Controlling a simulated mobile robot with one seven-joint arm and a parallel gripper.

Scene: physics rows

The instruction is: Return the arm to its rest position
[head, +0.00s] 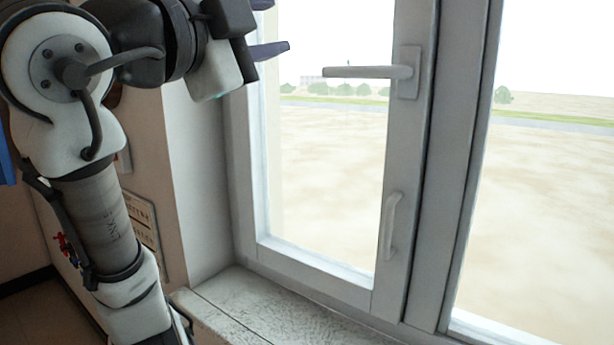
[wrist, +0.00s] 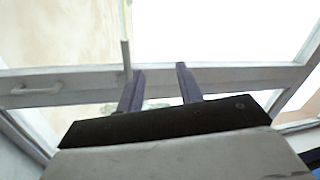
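My arm (head: 95,215) rises at the left of the head view and bends over at the top toward the window. My gripper (head: 272,28) is at the top, left of the window handle and apart from it in that view. In the wrist view my gripper (wrist: 158,78) shows two purple fingers spread apart with nothing between them, so it is open and empty. The upper part of the gripper is cut off by the head view's top edge.
A window frame (head: 420,180) with a lever handle (head: 368,72) and a lower pull handle (head: 391,226) stands to the right. The handle (wrist: 126,58) shows near the left finger in the wrist view. A stone sill (head: 260,312) lies below. A plaque (head: 145,235) hangs on the wall behind my arm.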

